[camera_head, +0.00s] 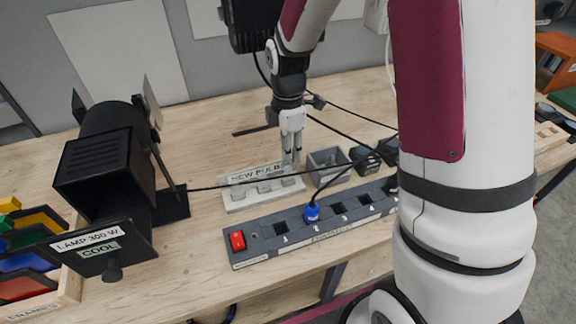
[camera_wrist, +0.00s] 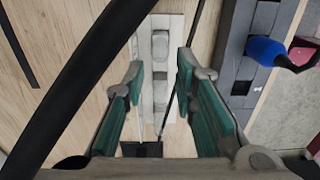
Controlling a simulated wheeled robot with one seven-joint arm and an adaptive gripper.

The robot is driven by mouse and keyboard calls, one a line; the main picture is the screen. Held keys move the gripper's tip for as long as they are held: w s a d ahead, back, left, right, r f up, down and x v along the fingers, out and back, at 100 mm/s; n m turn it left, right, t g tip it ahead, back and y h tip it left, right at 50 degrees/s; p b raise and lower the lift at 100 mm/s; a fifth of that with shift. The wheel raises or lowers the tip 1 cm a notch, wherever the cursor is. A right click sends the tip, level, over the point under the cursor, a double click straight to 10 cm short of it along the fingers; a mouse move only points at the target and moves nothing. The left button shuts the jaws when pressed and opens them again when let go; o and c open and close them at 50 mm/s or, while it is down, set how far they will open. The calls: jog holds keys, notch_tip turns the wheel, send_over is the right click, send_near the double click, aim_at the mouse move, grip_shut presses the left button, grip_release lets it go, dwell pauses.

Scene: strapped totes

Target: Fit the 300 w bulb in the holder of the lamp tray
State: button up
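A tray marked NEW BULB (camera_head: 236,203) lies on the bench with several small pale grey blocks on it; I cannot make out which piece is the bulb. My gripper (camera_head: 291,160) points down over the right part of this tray. In the wrist view my gripper (camera_wrist: 160,68) is open, its green-padded fingers apart on either side of the tray's row of blocks (camera_wrist: 160,45). I see nothing clearly held between them. The black lamp (camera_head: 105,165) stands at the left, with a front panel (camera_head: 130,241) labelled LAMP 300 W and COOL. The bulb holder is not visible.
A power strip (camera_head: 262,238) with a red switch and a blue plug (camera_head: 311,212) lies in front of the tray. A grey open box (camera_head: 327,163) stands right of it. Black cables cross near my gripper. Coloured frames (camera_head: 28,248) fill a wooden box at far left.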

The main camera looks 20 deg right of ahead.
aim_at(288, 168)
notch_tip(288, 168, down, 8)
jog(key=shift+r+p, duration=0.25)
jog(key=shift+p, duration=0.05)
grip_shut()
jog(key=shift+c, duration=1.1)
grip_release()
grip_shut()
jog(key=shift+r, duration=0.15)
jog(key=shift+r+p, duration=0.7)
jog(key=shift+r, duration=1.2)
